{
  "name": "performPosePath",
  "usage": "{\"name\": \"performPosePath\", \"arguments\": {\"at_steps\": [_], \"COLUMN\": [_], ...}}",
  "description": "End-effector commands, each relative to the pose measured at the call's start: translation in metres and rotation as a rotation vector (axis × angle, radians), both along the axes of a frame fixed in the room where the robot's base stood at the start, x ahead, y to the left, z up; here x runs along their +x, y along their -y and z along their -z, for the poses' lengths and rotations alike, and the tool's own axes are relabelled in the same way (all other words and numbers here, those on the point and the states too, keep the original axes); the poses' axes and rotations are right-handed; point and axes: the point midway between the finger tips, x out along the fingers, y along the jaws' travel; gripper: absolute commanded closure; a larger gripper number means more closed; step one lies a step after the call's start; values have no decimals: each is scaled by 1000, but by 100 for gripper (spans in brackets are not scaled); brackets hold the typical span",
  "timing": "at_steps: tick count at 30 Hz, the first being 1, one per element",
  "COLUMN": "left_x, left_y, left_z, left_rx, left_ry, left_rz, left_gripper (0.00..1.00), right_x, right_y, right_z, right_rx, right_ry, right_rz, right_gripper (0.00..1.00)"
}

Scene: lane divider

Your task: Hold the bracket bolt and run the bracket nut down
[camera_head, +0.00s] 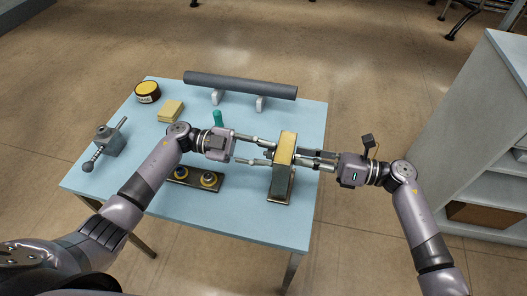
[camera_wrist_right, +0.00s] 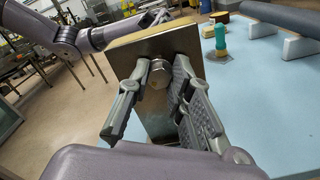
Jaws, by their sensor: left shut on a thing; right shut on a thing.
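The bracket (camera_head: 281,180) stands upright near the table's right side, with a yellow top and a bare metal face that fills the middle of the right wrist view (camera_wrist_right: 160,120). A silver bolt head (camera_wrist_right: 158,72) shows on that face. My right gripper (camera_head: 303,157) is shut on the bolt, one finger on each side of its head. My left gripper (camera_head: 268,152) reaches the bracket's opposite face from the left. It is shut on what appears to be the bracket nut, too small and covered by the fingers to make out.
On the blue table (camera_head: 255,228) are a dark pipe on supports (camera_head: 240,84), a dark plate with two yellow-ringed parts (camera_head: 186,176), a green-handled tool (camera_head: 218,118), a yellow block (camera_head: 170,110), a round tin (camera_head: 147,91) and a vise (camera_head: 108,142). A grey shelf (camera_head: 480,130) stands right.

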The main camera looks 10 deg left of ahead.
Motion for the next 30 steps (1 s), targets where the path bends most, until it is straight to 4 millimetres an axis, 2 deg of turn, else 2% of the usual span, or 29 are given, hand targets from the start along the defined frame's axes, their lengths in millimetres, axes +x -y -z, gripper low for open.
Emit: {"name": "performPosePath", "arguments": {"at_steps": [8,14,30], "left_x": [0,1,0], "left_y": [0,-1,-1], "left_z": [0,0,0], "left_rx": [-1,1,2], "left_ry": [24,112,594], "left_rz": [-1,-2,-1], "left_gripper": [100,100,100], "right_x": [0,0,0], "right_y": [1,1,1], "right_z": [1,1,1], "right_rx": [-3,-2,-3], "right_ry": [-1,-1,-1], "right_rz": [1,0,1], "right_gripper": [100,100,100]}}
